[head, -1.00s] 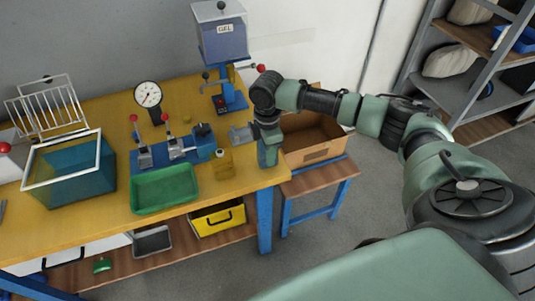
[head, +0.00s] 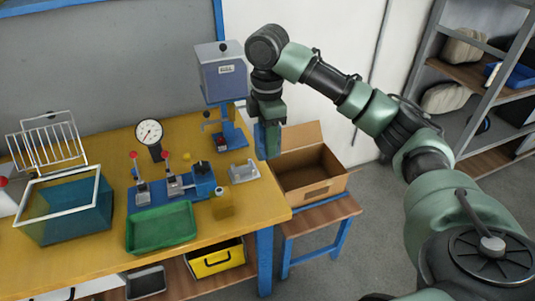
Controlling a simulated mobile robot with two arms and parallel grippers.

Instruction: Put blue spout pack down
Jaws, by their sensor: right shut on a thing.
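My right gripper (head: 268,140) hangs pointing down above the right end of the yellow workbench (head: 270,208), in front of the open cardboard box. It is shut on a narrow blue thing, which I take to be the blue spout pack (head: 259,142). Most of the pack is hidden by the jaws, so its spout and full shape cannot be told. The pack looks clear of the bench top. A grey metal bracket (head: 243,172) lies on the bench to the lower left of the gripper. My left gripper is not in view.
An amber pack (head: 222,205), a blue clamp fixture (head: 180,187), a green tray (head: 161,228), a dial gauge (head: 149,132) and a blue-grey press (head: 221,75) crowd the bench. An open cardboard box (head: 308,190) stands on a low stool to the right.

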